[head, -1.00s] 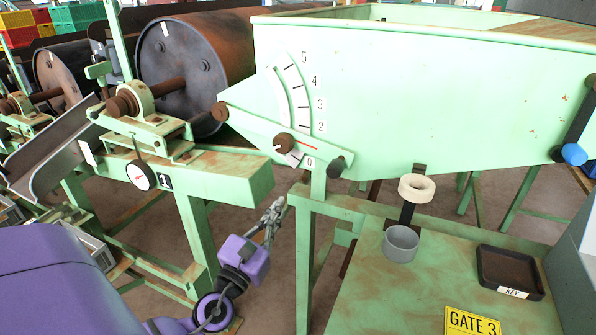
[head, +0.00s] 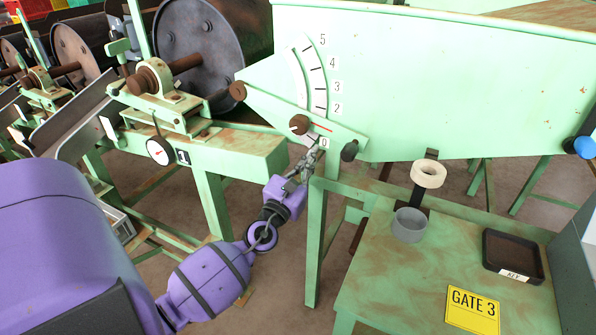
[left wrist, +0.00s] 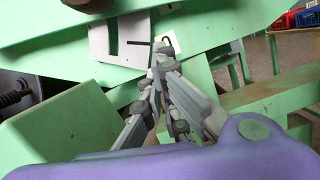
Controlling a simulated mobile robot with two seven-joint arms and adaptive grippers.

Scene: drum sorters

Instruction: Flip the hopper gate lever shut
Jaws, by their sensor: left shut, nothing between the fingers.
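The lever looks to be the pale green bar (head: 270,110) on the hopper's (head: 450,90) side, at the scale numbered up to 5. It slopes down to the right, from a brown round end to a dark knob (head: 349,151). A brown hub (head: 299,124) sits on it, and its red line points near the scale's low end. My left gripper (head: 310,153) is shut and empty just below the bar, left of the dark knob. In the left wrist view its fingertips (left wrist: 163,48) are by the white scale plate (left wrist: 118,40). I cannot tell if they touch. My right gripper is not in view.
A green stand (head: 400,285) at right holds a cream ring (head: 429,174) on a dark post, a grey cup (head: 409,225), a black key tray (head: 513,256) and a GATE 3 sign (head: 471,309). A blue knob (head: 585,147) is at far right. A green beam (head: 235,150) lies left of the gripper.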

